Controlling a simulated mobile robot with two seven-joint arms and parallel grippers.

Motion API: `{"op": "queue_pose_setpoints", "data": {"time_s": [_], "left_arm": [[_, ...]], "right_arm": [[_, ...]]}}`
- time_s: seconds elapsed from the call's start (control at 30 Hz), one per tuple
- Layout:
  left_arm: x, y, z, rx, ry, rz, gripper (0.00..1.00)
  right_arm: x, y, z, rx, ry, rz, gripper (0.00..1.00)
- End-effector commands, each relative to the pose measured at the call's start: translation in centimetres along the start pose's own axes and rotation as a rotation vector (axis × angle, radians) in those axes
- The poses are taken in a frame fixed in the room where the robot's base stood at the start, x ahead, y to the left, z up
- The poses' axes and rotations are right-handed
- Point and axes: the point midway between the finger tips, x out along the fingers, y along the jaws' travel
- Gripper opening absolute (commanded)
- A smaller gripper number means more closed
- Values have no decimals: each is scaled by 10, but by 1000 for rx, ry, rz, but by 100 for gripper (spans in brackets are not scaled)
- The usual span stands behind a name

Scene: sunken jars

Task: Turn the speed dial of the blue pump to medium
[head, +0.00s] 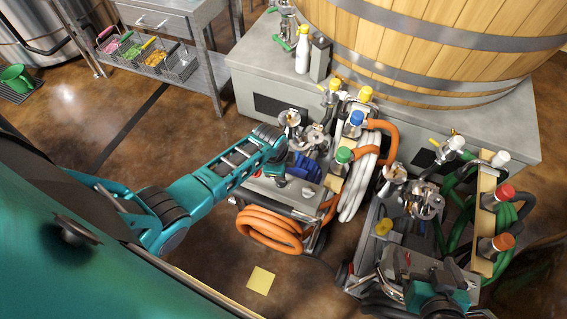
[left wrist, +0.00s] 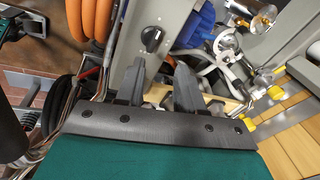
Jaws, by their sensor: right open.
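The blue pump (head: 306,168) stands on a small cart in front of the grey plinth; part of its blue body also shows in the left wrist view (left wrist: 200,24). Its black speed dial (left wrist: 151,38) sits on a grey panel in the left wrist view; I cannot read its setting. My left gripper (left wrist: 160,70) is open, its two dark fingers apart and empty, with the dial just beyond the left fingertip. In the head view my left arm reaches to the pump and its fingers are not clear. My right gripper (head: 425,268) is open at the lower right, by a second pump cart.
Orange hose (head: 268,228) lies coiled at the blue pump's cart, and white hose (head: 358,186) hangs beside it. A wooden vat (head: 440,70) stands on the plinth (head: 250,70). A hose rack (head: 486,215) stands at right. A yellow sheet (head: 261,280) lies on otherwise clear floor.

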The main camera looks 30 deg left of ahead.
Motion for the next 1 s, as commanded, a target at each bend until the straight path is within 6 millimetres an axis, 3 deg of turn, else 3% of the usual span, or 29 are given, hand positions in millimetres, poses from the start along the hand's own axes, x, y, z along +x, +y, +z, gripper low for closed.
{"op": "queue_pose_setpoints", "data": {"time_s": [0.2,0.37,0.83,0.9,1.0], "left_arm": [[-7,-10,4,217,-63,190,37],[-1,-8,6,251,-67,223,37],[68,7,12,249,-65,220,37],[58,5,11,249,-66,218,37],[60,5,11,249,-66,219,37]], "right_arm": [[1,2,-8,-2,12,4,100],[5,2,-3,-2,14,4,100],[47,-1,62,3,-3,-1,100],[40,-6,50,4,-6,-14,100],[40,-8,44,5,11,-17,100]]}}
